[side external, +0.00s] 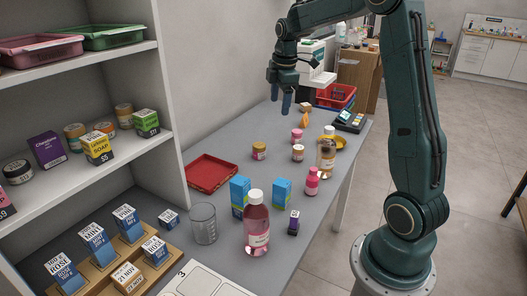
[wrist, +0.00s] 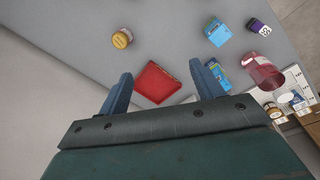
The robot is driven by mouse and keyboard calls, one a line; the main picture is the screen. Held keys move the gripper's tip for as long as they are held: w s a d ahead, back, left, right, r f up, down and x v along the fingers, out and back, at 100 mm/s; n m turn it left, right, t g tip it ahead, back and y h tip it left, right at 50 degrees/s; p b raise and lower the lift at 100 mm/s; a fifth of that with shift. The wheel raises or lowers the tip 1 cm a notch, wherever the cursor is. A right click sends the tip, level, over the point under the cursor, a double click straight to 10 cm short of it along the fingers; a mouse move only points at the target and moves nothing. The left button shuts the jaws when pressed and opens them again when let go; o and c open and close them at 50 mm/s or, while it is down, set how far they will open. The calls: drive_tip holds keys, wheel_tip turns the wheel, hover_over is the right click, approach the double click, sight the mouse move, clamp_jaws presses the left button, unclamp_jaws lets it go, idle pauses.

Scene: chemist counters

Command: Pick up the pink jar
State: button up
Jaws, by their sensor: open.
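A small pink jar (side external: 297,135) stands upright on the grey counter in the side external view, behind a small jar with a brown lid (side external: 298,152). A small pink bottle (side external: 312,181) stands nearer the camera. My gripper (side external: 280,108) is high over the counter, up and left of the pink jar in the picture, pointing down and apart from everything. In the wrist view my gripper (wrist: 161,72) is open, with nothing between its fingers. The pink jar cannot be made out in the wrist view.
A yellow-lidded jar (side external: 259,150), a red tray (side external: 211,172), blue boxes (side external: 240,197), a large pink bottle (side external: 256,225), a beaker (side external: 203,223) and an amber bottle (side external: 326,155) stand on the counter. Shelves (side external: 156,90) rise at left. The counter's back left part is clear.

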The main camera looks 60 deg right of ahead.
drive_tip(key=d+f+n, duration=0.2)
drive_tip(key=d+f, duration=0.3)
drive_tip(key=d, duration=0.2)
drive_tip(key=n+g+y, duration=0.1)
drive_tip(key=n+g, duration=0.1)
hover_over(299, 147)
wheel_tip(299, 147, down, 8)
drive_tip(key=shift+a+f, duration=0.15)
drive_tip(key=shift+f, duration=0.05)
drive_tip(key=shift+f, duration=4.3)
drive_tip(key=shift+f, duration=0.15)
drive_tip(key=shift+f, duration=2.45)
drive_tip(key=shift+c, duration=0.5)
drive_tip(key=c, duration=1)
